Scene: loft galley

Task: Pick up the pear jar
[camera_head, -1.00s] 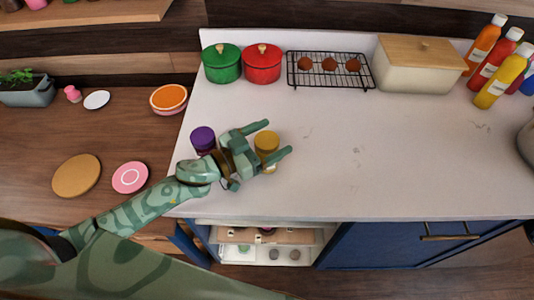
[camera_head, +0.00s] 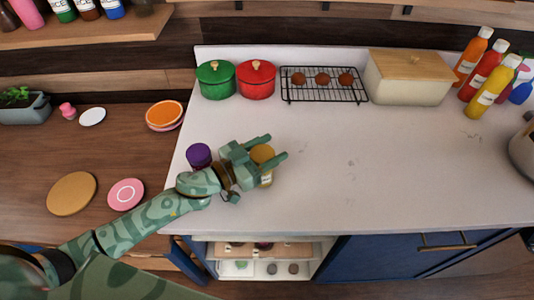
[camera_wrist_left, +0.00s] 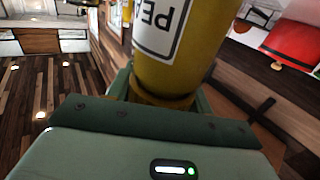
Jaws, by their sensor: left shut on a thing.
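The pear jar (camera_head: 264,154) is a yellow jar with a darker yellow lid, near the front left of the white counter. In the left wrist view the yellow jar (camera_wrist_left: 172,70) fills the middle, with a white label reading "PE" in part. My left gripper (camera_head: 268,158) is shut on it, one finger on each side. I cannot tell whether the jar's base touches the counter. A purple-lidded jar (camera_head: 198,155) stands just left of my gripper, partly behind my wrist. My right gripper is not in view.
Green (camera_head: 216,80) and red (camera_head: 256,80) pots, a wire rack (camera_head: 324,97) and a cream bread box (camera_head: 408,80) line the counter's back. Sauce bottles (camera_head: 487,90) stand at the back right. The counter's middle is clear.

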